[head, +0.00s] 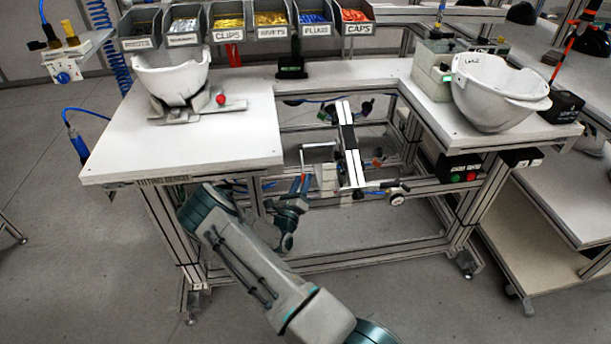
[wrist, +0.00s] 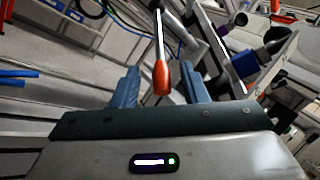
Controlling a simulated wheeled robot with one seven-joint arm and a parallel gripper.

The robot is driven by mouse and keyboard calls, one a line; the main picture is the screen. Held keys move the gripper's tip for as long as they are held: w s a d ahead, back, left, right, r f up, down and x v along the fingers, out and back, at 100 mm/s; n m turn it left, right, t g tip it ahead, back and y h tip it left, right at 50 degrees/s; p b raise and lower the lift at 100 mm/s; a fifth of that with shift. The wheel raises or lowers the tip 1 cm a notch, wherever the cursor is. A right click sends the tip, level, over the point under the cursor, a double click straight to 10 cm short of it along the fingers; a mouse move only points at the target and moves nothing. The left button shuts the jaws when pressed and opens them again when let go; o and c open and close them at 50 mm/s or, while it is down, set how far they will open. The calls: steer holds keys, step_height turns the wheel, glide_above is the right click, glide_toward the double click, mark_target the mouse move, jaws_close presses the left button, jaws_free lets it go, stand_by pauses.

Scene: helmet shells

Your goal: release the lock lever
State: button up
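The lock lever (wrist: 161,80) has a thin metal rod and an orange-red grip. In the wrist view its grip hangs down between the two blue fingers of my gripper (wrist: 162,76), with a gap on each side. My gripper is open and nothing is clamped in it. In the head view my gripper (head: 301,184) is below the bench top, left of a black-and-white rail assembly (head: 348,150). A small orange-red part of the lever shows by the fingers there. The lever's pivot cannot be made out clearly.
A white helmet shell (head: 172,76) sits on a fixture with a red knob (head: 221,99) on the left bench top (head: 180,145). Another shell (head: 497,92) stands on the right. Labelled bins (head: 270,22) line the back. Frame bars surround my arm below the bench.

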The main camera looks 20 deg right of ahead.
steer(key=v, duration=1)
steer(key=shift+b, duration=0.45)
steer(key=shift+s+a+f, duration=0.1)
steer(key=s+d+r+m+g+y+p, duration=0.1)
steer(key=s+d+r+m+g, duration=0.1)
steer(key=s+r+m+g, duration=0.65)
steer(key=s+d+r+m+g+y+p, duration=0.1)
steer(key=s+d+r+m+g, duration=0.35)
steer(key=r+m+g, duration=0.75)
steer(key=s+a+r+m+t+y, duration=0.4)
steer(key=s+a+r+m+y, duration=0.1)
steer(key=s+a+m+y, duration=0.1)
steer(key=s+a+r+m+t+y+p, duration=0.1)
steer(key=s+a+r+m+t+y, duration=0.3)
steer(key=s+a+m, duration=0.5)
step_height(320, 180, up, 2)
steer(key=a+y, duration=0.1)
steer(key=y, duration=0.2)
steer(key=shift+a, duration=0.35)
steer(key=shift+r, duration=0.1)
